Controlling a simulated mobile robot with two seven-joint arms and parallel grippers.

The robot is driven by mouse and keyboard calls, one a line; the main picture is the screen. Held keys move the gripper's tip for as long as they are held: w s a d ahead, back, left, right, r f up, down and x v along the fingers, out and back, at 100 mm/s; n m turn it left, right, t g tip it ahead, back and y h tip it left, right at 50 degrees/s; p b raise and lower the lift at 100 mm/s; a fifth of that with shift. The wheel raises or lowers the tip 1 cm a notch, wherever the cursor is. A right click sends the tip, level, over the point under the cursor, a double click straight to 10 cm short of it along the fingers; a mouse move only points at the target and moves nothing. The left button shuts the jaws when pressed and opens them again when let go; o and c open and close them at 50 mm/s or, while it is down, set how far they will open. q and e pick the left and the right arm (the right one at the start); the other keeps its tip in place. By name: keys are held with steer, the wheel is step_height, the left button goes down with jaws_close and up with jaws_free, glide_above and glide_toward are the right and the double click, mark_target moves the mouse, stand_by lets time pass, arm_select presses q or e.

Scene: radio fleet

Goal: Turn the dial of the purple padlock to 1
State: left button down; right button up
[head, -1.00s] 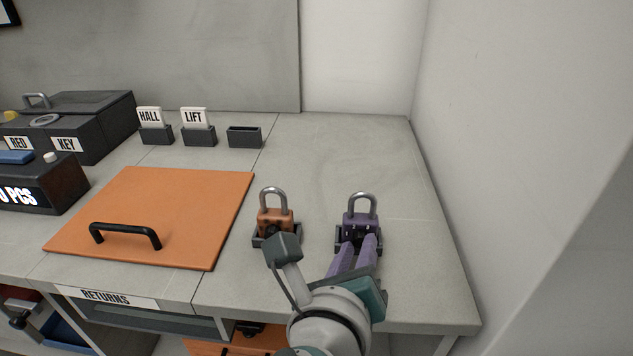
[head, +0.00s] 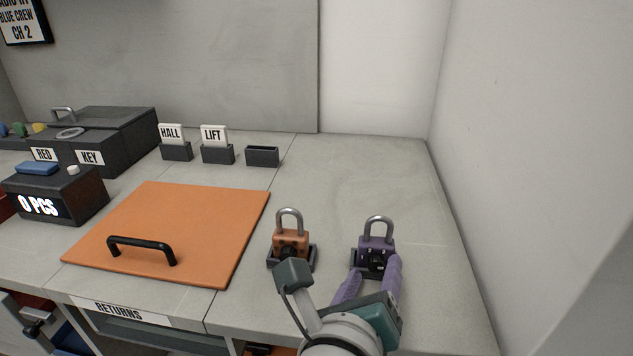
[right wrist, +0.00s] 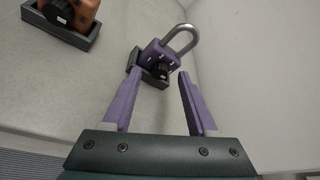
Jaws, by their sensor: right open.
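The purple padlock (head: 376,247) stands upright in a dark holder on the grey counter, its shackle closed. Its dark dial faces the front; the dial (right wrist: 161,70) also shows in the right wrist view, but I cannot read its setting. My right gripper (head: 371,279) is open and empty, with its purple fingers in front of the padlock. In the right wrist view the padlock (right wrist: 153,53) lies beyond the fingertips, and they appear apart from the dial. My left gripper is not in view.
An orange padlock (head: 290,242) stands in a similar holder to the left. An orange board (head: 190,225) with a black handle lies further left. HALL and LIFT signs (head: 214,135) stand behind, beside an empty dark holder (head: 262,157). A wall (head: 540,150) bounds the right side.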

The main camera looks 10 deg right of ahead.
steer(key=shift+s+a+r, duration=0.15)
steer(key=shift+s, duration=0.1)
steer(key=p+v, duration=0.3)
steer(key=v, duration=0.6)
steer(key=shift+s, duration=0.15)
